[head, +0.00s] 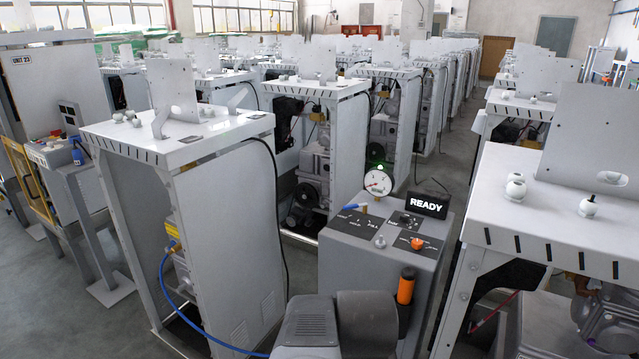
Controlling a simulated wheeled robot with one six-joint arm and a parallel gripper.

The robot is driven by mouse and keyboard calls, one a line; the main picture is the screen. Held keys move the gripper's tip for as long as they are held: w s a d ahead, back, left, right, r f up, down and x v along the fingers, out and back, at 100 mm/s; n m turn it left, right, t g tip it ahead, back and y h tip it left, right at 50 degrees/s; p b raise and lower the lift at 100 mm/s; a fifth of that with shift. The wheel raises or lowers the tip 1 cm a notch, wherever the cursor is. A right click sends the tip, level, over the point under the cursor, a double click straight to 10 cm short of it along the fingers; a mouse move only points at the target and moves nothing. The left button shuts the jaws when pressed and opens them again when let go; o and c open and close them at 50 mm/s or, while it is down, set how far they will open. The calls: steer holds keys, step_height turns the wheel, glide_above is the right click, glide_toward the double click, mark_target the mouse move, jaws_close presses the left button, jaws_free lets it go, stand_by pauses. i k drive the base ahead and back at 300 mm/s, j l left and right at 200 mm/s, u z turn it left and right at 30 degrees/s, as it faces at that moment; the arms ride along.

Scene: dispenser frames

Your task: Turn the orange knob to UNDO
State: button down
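A small orange knob (417,243) sits on a black label plate on the sloped top of a grey console (375,263), right of the picture's middle. The lettering around the knob is too small to read, so I cannot tell where UNDO is or which way the knob points. A black sign (428,205) reading READY stands at the console's back right. My gripper does not show in the head view, so whether it is open or shut is hidden.
A round gauge (378,183) with a green light stands behind the console. The top also bears a black dial (405,218), a blue-handled part (350,206) and a silver button (380,241). An orange cylinder (406,285) is at its front. White frames (215,235) flank it closely.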

mark_target(417, 245)
steer(key=i, duration=0.55)
steer(key=i+j+z, duration=0.1)
steer(key=i, duration=0.4)
